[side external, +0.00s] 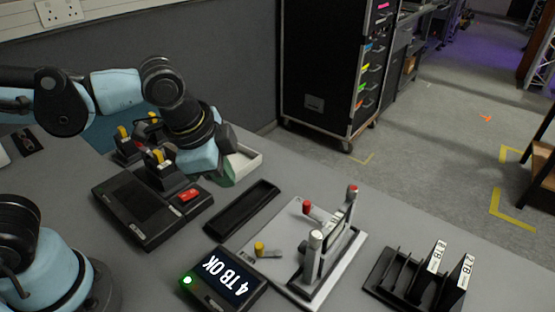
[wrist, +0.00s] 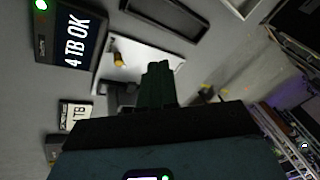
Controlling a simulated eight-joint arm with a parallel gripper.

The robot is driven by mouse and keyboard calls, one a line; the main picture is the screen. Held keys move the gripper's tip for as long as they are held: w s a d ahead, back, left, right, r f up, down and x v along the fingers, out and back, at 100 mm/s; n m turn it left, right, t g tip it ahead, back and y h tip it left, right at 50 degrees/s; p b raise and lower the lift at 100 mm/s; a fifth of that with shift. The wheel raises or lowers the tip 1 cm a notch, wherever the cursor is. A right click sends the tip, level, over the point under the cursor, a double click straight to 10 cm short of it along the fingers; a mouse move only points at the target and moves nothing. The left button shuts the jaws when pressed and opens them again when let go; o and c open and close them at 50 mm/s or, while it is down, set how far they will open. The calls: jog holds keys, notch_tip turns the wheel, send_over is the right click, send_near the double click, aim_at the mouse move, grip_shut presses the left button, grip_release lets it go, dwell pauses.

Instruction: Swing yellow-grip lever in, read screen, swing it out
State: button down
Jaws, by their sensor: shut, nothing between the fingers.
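The yellow-grip lever (side external: 259,248) lies low at the left side of a pale plate (side external: 290,283), its grip end pointing left. It also shows in the wrist view (wrist: 118,58). The screen (side external: 229,278) beside the plate reads "4 TB OK" with a green light lit; the wrist view shows the same text on the screen (wrist: 68,36). My gripper (wrist: 157,68) is shut and empty, its dark green fingers appearing right of the lever in the wrist view. In the side view my wrist is well left of and behind the lever, and its fingertips are not clear.
The plate also carries a red-knobbed lever (side external: 306,206) and an upright dark fixture with pale and red tops. A long black tray (side external: 240,207) lies behind the screen. A black box (side external: 140,205) with a red button is at left. A slotted rack (side external: 398,282) holds labelled drives at right.

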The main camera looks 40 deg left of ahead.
jog(key=s+d+m+y, duration=0.2)
jog(key=s+d+m, duration=0.1)
jog(key=d+m, duration=0.4)
jog(key=s+d+f+m+g+y, duration=0.1)
jog(key=s+d+m, duration=0.3)
jog(key=d+m, duration=0.4)
jog(key=shift+d+y, duration=0.4)
jog(key=shift+d, duration=0.3)
jog(key=shift+s, duration=0.1)
jog(key=x, duration=0.9)
jog(key=shift+f, duration=0.3)
jog(key=a, duration=0.1)
jog(key=w, duration=0.1)
jog(key=a, duration=0.1)
jog(key=shift+w+a+f, duration=0.25)
jog(key=shift+w+a, duration=0.4)
jog(key=shift+a, duration=0.15)
jog(key=shift+m, duration=0.3)
jog(key=shift+a+m, duration=0.1)
jog(key=shift+m, duration=0.6)
